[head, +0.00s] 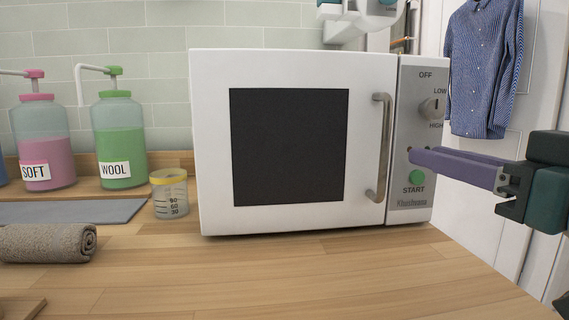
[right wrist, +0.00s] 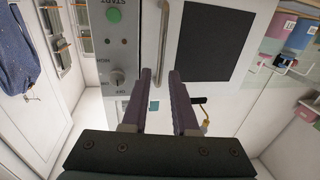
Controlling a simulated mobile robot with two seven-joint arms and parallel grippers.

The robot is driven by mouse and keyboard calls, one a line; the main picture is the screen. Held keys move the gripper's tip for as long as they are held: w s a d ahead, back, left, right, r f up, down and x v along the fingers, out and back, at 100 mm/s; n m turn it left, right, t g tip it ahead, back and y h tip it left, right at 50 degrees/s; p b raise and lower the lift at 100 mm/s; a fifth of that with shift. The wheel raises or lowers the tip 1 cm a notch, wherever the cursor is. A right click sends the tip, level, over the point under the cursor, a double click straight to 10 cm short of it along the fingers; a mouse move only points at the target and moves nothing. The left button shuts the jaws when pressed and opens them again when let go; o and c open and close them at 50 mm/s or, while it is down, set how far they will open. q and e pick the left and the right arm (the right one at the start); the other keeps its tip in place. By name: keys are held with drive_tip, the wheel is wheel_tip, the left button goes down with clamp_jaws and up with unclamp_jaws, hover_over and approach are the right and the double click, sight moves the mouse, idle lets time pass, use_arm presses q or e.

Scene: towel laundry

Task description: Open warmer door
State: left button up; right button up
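The warmer (head: 215,140) is a white microwave-like box with a dark window (head: 290,147). Its door is shut, with a vertical metal handle (head: 386,148) on the right side. My right gripper (head: 415,158) comes in from the right, its purple fingers in front of the control panel, right of the handle. In the right wrist view the fingers (right wrist: 160,74) are apart with nothing clasped between them. The handle shows beyond the fingertips there. My left gripper is in neither view.
The control panel has a knob (head: 432,108) and a green START button (head: 416,177). A measuring cup (head: 170,195), soap bottles (head: 120,140) and a rolled towel (head: 45,243) stand or lie left of the warmer. The counter (head: 300,275) in front is clear. A blue shirt (head: 483,65) hangs behind.

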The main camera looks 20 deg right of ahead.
sight(388, 144)
drive_tip(key=w, duration=0.9)
drive_tip(key=shift+w+d, duration=0.1)
drive_tip(key=shift+w, duration=0.05)
drive_tip(key=shift+c, duration=0.2)
clamp_jaws()
idle(1.0)
